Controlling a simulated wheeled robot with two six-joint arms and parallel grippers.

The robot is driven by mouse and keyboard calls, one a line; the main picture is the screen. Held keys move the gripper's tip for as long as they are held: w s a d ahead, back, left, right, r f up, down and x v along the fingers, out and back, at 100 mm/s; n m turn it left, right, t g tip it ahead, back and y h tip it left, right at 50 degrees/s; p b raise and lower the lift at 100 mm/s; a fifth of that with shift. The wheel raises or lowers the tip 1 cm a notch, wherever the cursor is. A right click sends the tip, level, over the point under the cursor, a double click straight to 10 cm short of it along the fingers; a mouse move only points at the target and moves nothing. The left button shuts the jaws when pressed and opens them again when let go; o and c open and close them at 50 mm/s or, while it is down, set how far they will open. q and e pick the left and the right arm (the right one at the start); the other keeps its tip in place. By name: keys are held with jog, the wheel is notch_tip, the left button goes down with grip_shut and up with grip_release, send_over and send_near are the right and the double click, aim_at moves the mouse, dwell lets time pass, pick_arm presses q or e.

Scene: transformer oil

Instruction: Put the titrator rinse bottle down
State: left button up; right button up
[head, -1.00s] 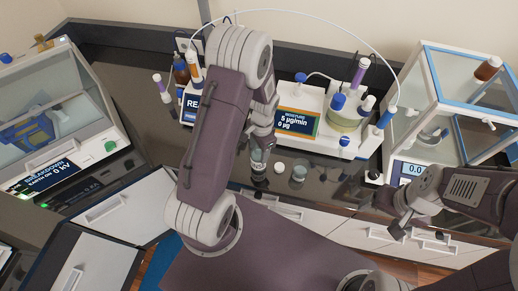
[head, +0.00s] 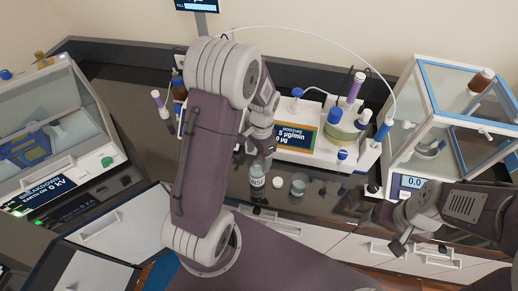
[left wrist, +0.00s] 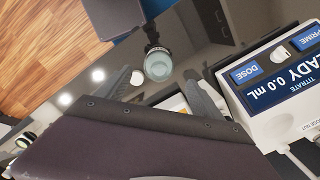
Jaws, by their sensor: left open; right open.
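The rinse bottle (head: 257,177), a small clear bottle with a white label, stands upright on the dark counter in the head view. My left gripper (head: 251,148) is open just above and behind it, apart from it and empty. In the left wrist view a round clear vessel (left wrist: 158,66) stands between and beyond the open fingers (left wrist: 160,95); I cannot tell for sure that it is the rinse bottle. My right gripper (head: 398,244) is open and empty at the right, over the counter's front edge.
A white cap (head: 278,182) and a small glass beaker (head: 298,184) stand right of the bottle. The moisture titrator (head: 325,135) is behind them. A glass balance case (head: 455,120) is at right, the breakdown tester (head: 50,140) at left. Drawers (head: 310,235) lie below the counter.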

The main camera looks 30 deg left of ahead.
pick_arm(q)
notch_tip(320, 180, up, 6)
jog(key=s+d+f+n+t, duration=0.2)
jog(key=s+d+n, duration=0.3)
jog(key=s+n, duration=0.3)
notch_tip(320, 180, down, 7)
jog(key=m+b, duration=0.1)
jog(key=b, duration=0.6)
jog(key=shift+s+a+h+b, duration=0.2)
jog(key=shift+s+h+b, duration=0.15)
jog(key=shift+s, duration=0.1)
jog(key=shift+o, duration=0.4)
jog(key=shift+w+r, duration=0.1)
